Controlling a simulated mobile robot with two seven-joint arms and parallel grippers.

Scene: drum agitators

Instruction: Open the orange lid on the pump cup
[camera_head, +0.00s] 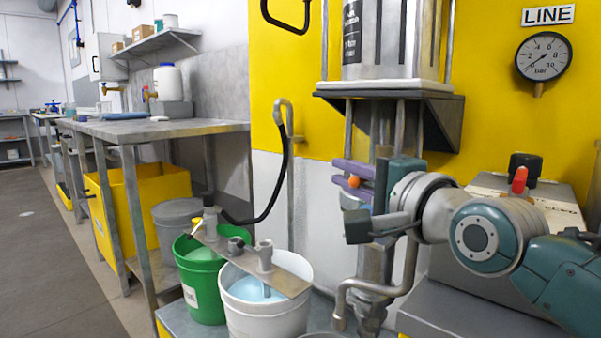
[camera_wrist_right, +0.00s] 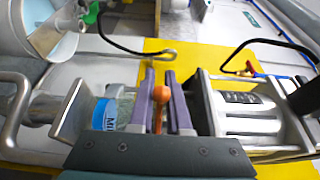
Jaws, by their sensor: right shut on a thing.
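My right gripper (camera_head: 354,176) reaches in from the right with its purple fingers shut on the orange lid (camera_head: 354,182), of which a small rounded part shows. In the right wrist view, the orange lid (camera_wrist_right: 161,94) sits between the two fingers of the right gripper (camera_wrist_right: 162,98). The pump cup (camera_wrist_right: 112,108), clear with a blue lettered band, lies just beside the left finger in that view. In the head view, the cup is mostly hidden by my gripper. My left gripper is not in view.
A cylinder (camera_head: 380,30) stands on a bracket shelf above my right gripper. Below left are a green bucket (camera_head: 204,285) and a white bucket (camera_head: 262,312) under a metal bar. A bent metal pipe (camera_head: 365,290) runs below the gripper. A gauge (camera_head: 543,57) hangs upper right.

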